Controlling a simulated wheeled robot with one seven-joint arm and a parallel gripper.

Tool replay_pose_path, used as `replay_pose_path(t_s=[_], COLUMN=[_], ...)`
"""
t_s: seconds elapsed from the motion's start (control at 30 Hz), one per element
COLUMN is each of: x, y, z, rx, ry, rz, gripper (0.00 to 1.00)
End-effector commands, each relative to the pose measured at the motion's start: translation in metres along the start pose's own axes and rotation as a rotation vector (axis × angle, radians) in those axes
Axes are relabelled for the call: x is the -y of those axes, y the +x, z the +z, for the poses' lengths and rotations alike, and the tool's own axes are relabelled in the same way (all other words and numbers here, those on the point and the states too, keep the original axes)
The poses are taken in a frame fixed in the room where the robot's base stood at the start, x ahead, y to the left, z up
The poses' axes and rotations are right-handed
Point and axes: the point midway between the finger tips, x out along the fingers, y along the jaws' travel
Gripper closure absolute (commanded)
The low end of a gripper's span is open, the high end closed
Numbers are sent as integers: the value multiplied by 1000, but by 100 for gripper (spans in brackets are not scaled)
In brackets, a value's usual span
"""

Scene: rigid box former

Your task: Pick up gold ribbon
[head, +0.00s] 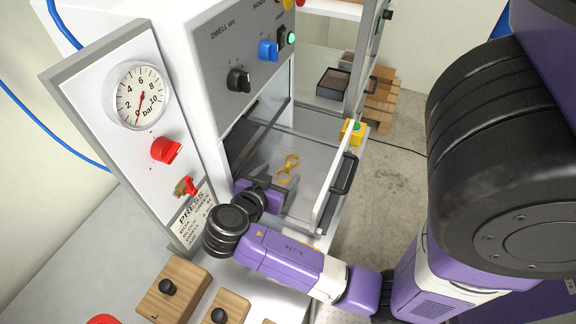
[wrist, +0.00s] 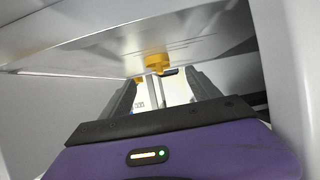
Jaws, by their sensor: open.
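The gold ribbon (head: 288,168), a looped bow shape, lies on the grey bed inside the press opening in the head view. My gripper (head: 281,187) reaches into the opening just on the near side of the ribbon, close to its lower end. I cannot tell whether they touch. In the wrist view my gripper (wrist: 161,88) shows its two dark fingers apart, with no ribbon clearly held between them. A yellow round piece (wrist: 157,62) shows beyond the fingers, under a pale plate; I cannot tell whether it is the ribbon.
The press control panel (head: 240,50) stands over the opening, left of it. A clear guard with a black handle (head: 344,174) borders its right side. Wooden blocks with black knobs (head: 174,292) sit on the bench in front. A dark tray (head: 333,84) lies behind.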

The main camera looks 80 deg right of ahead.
Motion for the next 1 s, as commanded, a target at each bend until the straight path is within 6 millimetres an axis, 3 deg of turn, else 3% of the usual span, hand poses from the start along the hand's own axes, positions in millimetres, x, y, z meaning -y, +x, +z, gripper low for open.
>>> replay_pose_path(t_s=[0.17,0.5,0.83,0.87,1.0], x=[-1,-1,0,0,0], y=[9,58,66,66,66], z=[-5,-8,-7,-7,-7], rx=[0,0,1,0,0], ry=[0,-1,0,0,0], rz=[2,2,0,0,0], gripper=[29,29,29,31,59])
